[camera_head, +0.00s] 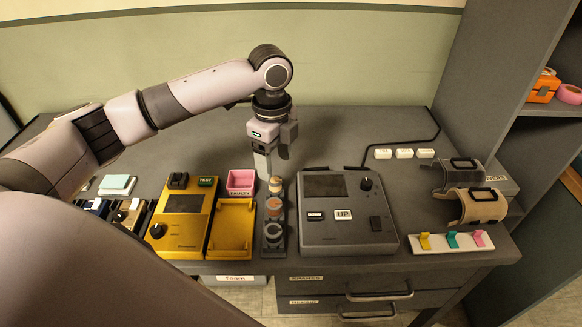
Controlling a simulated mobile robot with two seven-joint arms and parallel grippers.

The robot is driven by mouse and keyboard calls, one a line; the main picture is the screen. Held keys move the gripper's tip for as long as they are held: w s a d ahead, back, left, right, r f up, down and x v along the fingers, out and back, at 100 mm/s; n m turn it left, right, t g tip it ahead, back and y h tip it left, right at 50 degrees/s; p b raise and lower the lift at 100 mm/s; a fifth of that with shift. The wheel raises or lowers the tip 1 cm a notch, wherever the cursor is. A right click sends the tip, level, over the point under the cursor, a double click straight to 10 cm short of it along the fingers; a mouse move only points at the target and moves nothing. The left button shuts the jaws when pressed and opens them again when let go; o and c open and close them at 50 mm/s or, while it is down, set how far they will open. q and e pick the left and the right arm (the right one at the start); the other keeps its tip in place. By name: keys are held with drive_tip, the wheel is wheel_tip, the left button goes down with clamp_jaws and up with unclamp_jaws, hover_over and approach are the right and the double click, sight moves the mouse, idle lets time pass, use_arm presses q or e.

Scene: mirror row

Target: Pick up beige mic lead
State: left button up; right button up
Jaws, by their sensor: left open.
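A small dark rack (262,246) stands between the gold tray and the grey console, with round coil-like items in a row. The rearmost is a small beige one (275,185), which looks like the beige mic lead. A brown-orange one (274,204) and a grey one (273,233) sit in front of it. My left gripper (273,161) points down, open and empty, just behind and above the beige item. I cannot tell whether a fingertip touches it. My right gripper is out of view.
A gold device (184,222) and gold tray (231,228) stand left of the rack, with a pink bin (241,181) behind. A grey console (345,232) stands close on its right. Cuff-like holders (482,206) stand far right. The bench behind the console is fairly clear.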

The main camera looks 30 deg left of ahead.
sight(276, 181)
use_arm(q)
drive_tip(key=shift+w+a, duration=0.1)
drive_tip(key=shift+w, duration=0.15)
drive_tip(key=shift+f, duration=0.25)
drive_tip(key=shift+a+f, duration=0.1)
drive_tip(key=shift+f, duration=3.1)
drive_tip(key=c, duration=1.2)
